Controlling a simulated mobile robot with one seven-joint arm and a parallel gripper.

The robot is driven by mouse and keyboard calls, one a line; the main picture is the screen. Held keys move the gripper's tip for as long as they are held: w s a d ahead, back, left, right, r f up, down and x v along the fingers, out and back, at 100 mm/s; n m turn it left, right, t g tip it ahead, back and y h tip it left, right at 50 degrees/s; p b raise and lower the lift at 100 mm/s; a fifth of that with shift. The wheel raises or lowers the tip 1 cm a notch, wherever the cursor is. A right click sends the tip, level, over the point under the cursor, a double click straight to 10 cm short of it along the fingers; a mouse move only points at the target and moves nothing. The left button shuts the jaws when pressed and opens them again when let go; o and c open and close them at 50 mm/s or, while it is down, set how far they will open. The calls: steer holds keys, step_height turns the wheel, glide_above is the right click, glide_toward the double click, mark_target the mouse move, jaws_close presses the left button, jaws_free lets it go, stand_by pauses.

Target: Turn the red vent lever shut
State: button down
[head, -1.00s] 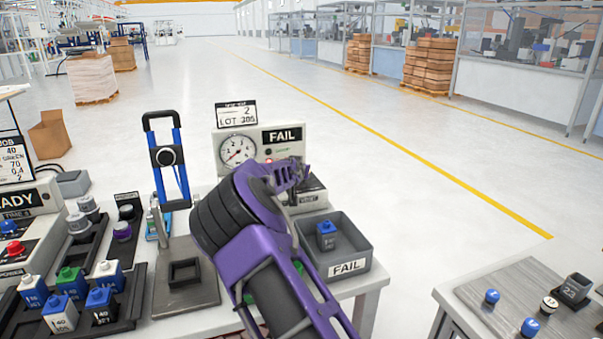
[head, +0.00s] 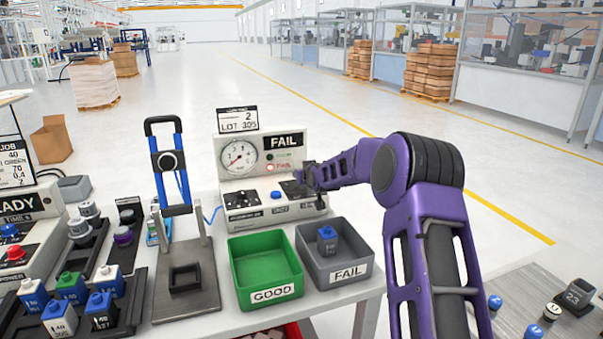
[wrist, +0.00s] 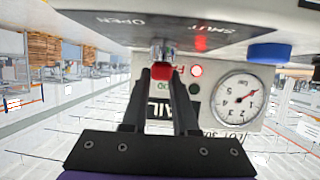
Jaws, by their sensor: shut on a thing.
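The red vent lever (wrist: 160,73) shows in the wrist view as a red tip below a silver pivot (wrist: 162,52). The plate behind it reads OPEN at left and SHUT at right. My gripper (wrist: 161,76) has its two dark fingers closed on the red tip from both sides. The lever stands between the two labels in this view; its exact angle is hard to tell. In the head view my gripper (head: 308,178) is at the right of the test box (head: 228,158) and hides the lever.
The test box carries a dial gauge (head: 239,157), a FAIL sign (head: 284,141) and a lit red lamp (head: 270,168). In front are a green GOOD bin (head: 262,246) and a grey FAIL bin (head: 350,247) holding a blue-topped part (head: 327,240). A press stand (head: 186,283) is at left.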

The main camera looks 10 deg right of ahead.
steer(key=shift+d+n+g+y+p, duration=0.15)
steer(key=shift+n+g+y+p, duration=0.45)
steer(key=shift+n+y+p, duration=1.05)
steer(key=shift+a+f+n+g+y+b, duration=0.15)
steer(key=shift+n+g+y+b, duration=0.5)
steer(key=shift+n+y, duration=0.45)
steer(key=shift+a+n+g+y+b, duration=0.1)
steer(key=shift+n+g+y+b, duration=0.5)
steer(key=shift+n+y, duration=0.45)
steer(key=shift+s+n+g+y, duration=0.1)
steer(key=shift+n+g+y, duration=0.4)
steer(key=shift+g, duration=0.15)
steer(key=shift+s+a+f+n+g+y, duration=0.15)
steer(key=shift+n+g+y, duration=0.25)
steer(key=shift+n+g, duration=0.2)
steer(key=c, duration=0.7)
jaws_free()
steer(key=shift+c, duration=0.2)
steer(key=shift+o, duration=0.3)
steer(key=shift+r, duration=0.2)
